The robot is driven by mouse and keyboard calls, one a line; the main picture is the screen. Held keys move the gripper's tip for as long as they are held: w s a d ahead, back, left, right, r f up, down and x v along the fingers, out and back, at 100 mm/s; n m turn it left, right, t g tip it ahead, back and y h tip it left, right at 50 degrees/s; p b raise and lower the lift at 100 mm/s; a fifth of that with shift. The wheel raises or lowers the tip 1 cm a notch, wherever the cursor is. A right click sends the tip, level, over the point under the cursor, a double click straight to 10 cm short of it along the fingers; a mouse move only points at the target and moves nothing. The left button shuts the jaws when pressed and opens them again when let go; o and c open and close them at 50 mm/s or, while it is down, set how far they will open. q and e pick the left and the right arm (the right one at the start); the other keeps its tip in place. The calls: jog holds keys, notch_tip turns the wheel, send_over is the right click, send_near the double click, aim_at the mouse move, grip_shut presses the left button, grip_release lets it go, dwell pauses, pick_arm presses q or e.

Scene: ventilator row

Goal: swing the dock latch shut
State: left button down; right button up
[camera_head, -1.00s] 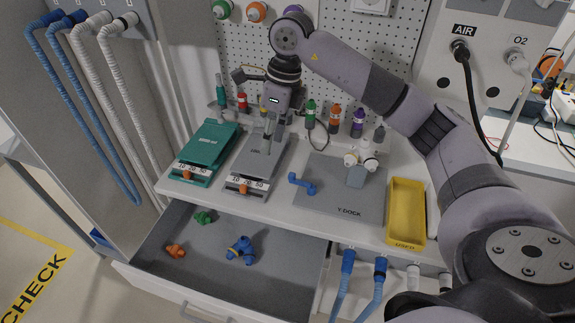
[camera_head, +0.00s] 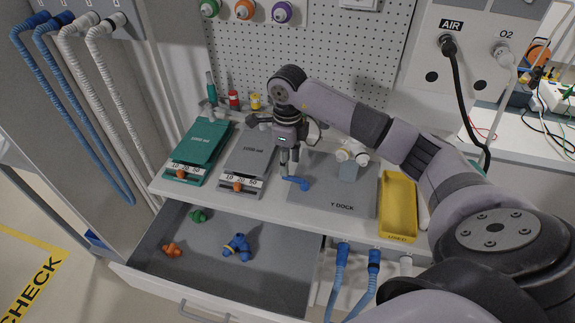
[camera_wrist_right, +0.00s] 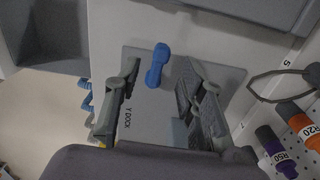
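The dock latch is a small blue lever (camera_head: 298,183) at the left part of the grey Y DOCK plate (camera_head: 335,206). It also shows in the right wrist view (camera_wrist_right: 157,65), between the fingers in the picture. A white Y-piece (camera_head: 351,151) stands on a grey block (camera_head: 348,170) behind and right of the latch. My right gripper (camera_head: 289,168) points down, just above or beside the latch; I cannot tell whether it touches. In the wrist view its fingers (camera_wrist_right: 163,78) are spread apart with nothing held. My left gripper is not in view.
Green (camera_head: 203,143) and grey (camera_head: 250,152) test lungs lie left of the plate. A yellow tray (camera_head: 398,207) lies to its right. Below, an open drawer (camera_head: 290,268) holds blue, green and orange fittings. Bottles and a pegboard (camera_head: 330,50) stand behind.

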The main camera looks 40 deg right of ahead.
aim_at(295, 180)
jog(key=shift+f, duration=1.7)
jog(key=shift+c, duration=0.6)
grip_shut()
